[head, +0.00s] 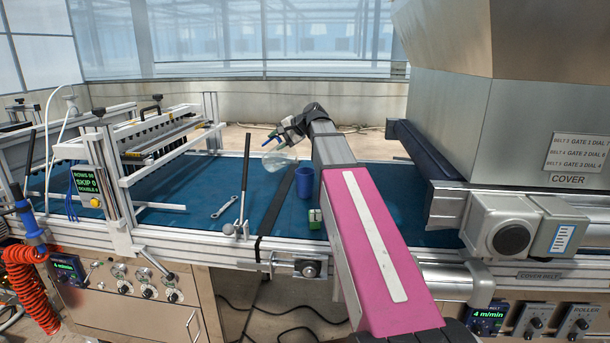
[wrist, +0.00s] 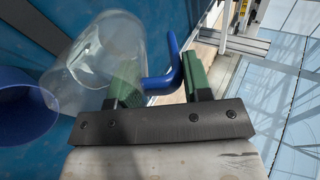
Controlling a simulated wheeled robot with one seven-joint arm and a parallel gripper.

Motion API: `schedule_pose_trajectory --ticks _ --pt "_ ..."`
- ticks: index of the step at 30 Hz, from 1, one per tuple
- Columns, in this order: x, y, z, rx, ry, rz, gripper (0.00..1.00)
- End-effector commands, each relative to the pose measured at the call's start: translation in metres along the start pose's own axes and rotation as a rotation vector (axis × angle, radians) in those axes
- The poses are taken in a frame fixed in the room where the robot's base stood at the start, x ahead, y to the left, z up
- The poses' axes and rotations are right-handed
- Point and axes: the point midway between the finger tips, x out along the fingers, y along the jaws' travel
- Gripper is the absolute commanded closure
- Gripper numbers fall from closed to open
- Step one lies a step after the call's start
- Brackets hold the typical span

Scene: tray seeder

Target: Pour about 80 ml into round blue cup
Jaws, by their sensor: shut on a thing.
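My gripper (head: 288,134) is shut on the blue handle (wrist: 168,72) of a clear jug (head: 279,161). The jug is held above the blue belt and looks tilted over. In the wrist view the clear jug (wrist: 100,62) reaches from the handle toward the round blue cup (wrist: 22,115) at the left edge, partly overlapping it. I cannot make out how much is in the jug or any stream. In the head view the blue cup (head: 304,184) stands upright on the belt, right of and below the jug. The cup's inside level is not visible.
A wrench (head: 224,207) lies on the blue belt (head: 190,193) to the left. A dark bar (head: 268,222) crosses the belt beside the cup. The seeder frame (head: 118,190) stands farther left, the metal hopper (head: 435,125) to the right.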

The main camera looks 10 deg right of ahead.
Motion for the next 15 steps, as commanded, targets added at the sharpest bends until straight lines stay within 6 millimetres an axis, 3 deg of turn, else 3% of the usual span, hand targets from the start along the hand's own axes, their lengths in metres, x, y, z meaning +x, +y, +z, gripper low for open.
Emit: schedule_pose_trajectory --ticks 15 --pt "-0.0088 -0.0002 0.0 0.001 0.001 -0.078 0.95"
